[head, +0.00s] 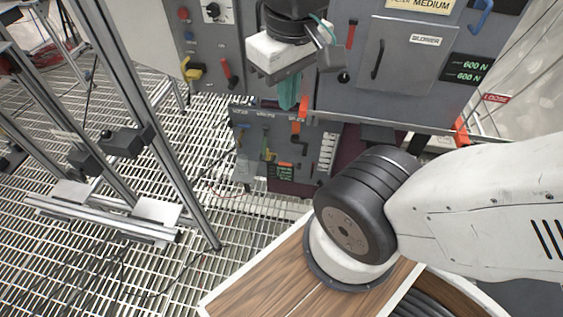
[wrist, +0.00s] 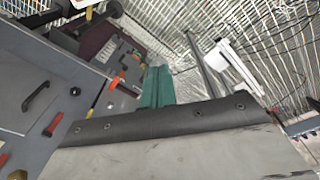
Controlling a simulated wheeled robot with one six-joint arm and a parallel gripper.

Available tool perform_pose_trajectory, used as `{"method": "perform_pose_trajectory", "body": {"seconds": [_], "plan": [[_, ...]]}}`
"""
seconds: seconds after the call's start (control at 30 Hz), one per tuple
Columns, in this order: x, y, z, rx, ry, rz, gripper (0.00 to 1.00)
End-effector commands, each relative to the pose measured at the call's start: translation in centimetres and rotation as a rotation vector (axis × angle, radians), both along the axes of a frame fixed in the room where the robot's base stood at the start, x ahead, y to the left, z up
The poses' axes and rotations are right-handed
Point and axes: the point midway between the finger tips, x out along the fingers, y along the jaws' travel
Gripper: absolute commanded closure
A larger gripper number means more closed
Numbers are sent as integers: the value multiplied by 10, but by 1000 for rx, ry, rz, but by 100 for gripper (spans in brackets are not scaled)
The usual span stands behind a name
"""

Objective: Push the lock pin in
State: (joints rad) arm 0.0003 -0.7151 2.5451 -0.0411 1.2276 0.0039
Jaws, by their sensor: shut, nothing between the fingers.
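My gripper (head: 288,93) points down in front of the grey cabinets, its teal fingers shut and empty. The fingers also show in the wrist view (wrist: 155,88). Just right of them in the head view is an orange-red handle (head: 303,105), with another orange piece (head: 299,128) below it. The wrist view shows orange pieces (wrist: 113,82) left of the fingers. I cannot tell which part is the lock pin. I cannot tell whether the fingers touch the orange handle; they overlap closely in the head view.
A grey door (head: 405,58) with a black handle is at the right, beside a red-and-black lever (head: 348,48). A lower panel (head: 285,150) carries small coloured parts. A yellow valve (head: 193,70) is at the left. A metal frame (head: 150,120) stands on the open grating floor.

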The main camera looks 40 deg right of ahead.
Motion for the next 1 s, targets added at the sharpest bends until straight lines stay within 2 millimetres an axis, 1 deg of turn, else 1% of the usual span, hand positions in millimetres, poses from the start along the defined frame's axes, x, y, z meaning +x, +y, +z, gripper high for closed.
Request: {"method": "perform_pose_trajectory", "body": {"seconds": [0.17, 0.27, 0.47, 0.57, 0.6, 0.67, 0.77, 0.87, 0.9, 0.97, 1.0], "plan": [[31, -22, -12, -125, 122, 42, 100], [54, -40, -23, -216, 204, 79, 100], [103, -73, -51, -392, 358, 175, 100], [127, -88, -70, -475, 432, 235, 100], [138, -93, -78, -507, 459, 263, 100], [152, -102, -92, -553, 502, 304, 100], [176, -114, -118, -630, 568, 380, 100], [199, -124, -148, -701, 631, 463, 100], [208, -128, -162, -728, 656, 499, 100], [220, -133, -183, -766, 690, 554, 100], [228, -136, -197, -791, 713, 593, 100]]}}
